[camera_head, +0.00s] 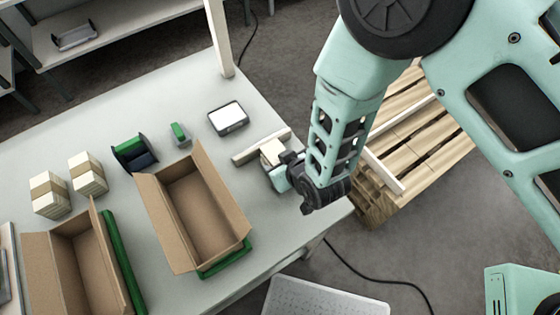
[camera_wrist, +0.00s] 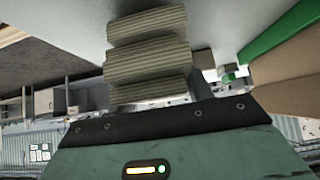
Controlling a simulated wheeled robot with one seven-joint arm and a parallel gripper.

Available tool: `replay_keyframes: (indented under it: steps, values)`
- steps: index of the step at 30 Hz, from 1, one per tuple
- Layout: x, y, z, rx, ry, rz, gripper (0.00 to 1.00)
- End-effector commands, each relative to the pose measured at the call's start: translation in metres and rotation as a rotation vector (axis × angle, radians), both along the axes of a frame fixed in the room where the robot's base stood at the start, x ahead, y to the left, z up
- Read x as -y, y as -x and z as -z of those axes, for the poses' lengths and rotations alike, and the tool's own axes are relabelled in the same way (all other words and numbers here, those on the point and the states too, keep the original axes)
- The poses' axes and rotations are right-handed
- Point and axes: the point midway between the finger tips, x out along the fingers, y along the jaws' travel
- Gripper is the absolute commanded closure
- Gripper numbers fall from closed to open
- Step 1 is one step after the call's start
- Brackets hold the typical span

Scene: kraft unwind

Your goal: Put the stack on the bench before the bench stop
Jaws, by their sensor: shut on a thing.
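The stack (camera_head: 271,152) is a small pale block at the tip of my gripper (camera_head: 280,165), low over the right part of the bench (camera_head: 238,179). My gripper is shut on it. In the wrist view the stack (camera_wrist: 148,58) shows ribbed, cardboard-like layers beyond the dark edge of my gripper. The bench stop (camera_head: 246,154) is a pale wooden bar lying on the bench, right beside the stack on its far side. My gripper hides part of the stack, and I cannot tell whether the stack touches the bench or the bar.
An open carton (camera_head: 205,215) stands left of my gripper, with a second carton (camera_head: 85,265) farther left. Two banded stacks (camera_head: 88,174) (camera_head: 49,194), a green-and-black dispenser (camera_head: 134,152) and a white-screened device (camera_head: 228,118) are on the bench. A wooden pallet (camera_head: 420,125) lies beyond its right edge.

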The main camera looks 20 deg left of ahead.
Motion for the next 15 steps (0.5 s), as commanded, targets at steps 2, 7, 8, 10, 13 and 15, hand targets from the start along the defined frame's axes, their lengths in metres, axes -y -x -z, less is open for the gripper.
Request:
replay_keyframes:
  steps: [2, 7, 8, 10, 13, 15]
  values:
    - [-0.0001, -0.0001, 0.0025, 0.001, -0.001, 0.0, 0.79]
    - [-0.0001, -0.0001, 0.0058, 0.001, -0.001, 0.0, 0.79]
    - [-0.0002, -0.0001, 0.0064, 0.001, -0.001, 0.0, 0.79]
    - [-0.0002, -0.0001, 0.0077, 0.001, -0.001, 0.0, 0.79]
    - [-0.0001, -0.0001, 0.0096, 0.001, -0.001, 0.0, 0.79]
    - [-0.0002, -0.0001, 0.0101, 0.001, -0.001, 0.0, 0.47]
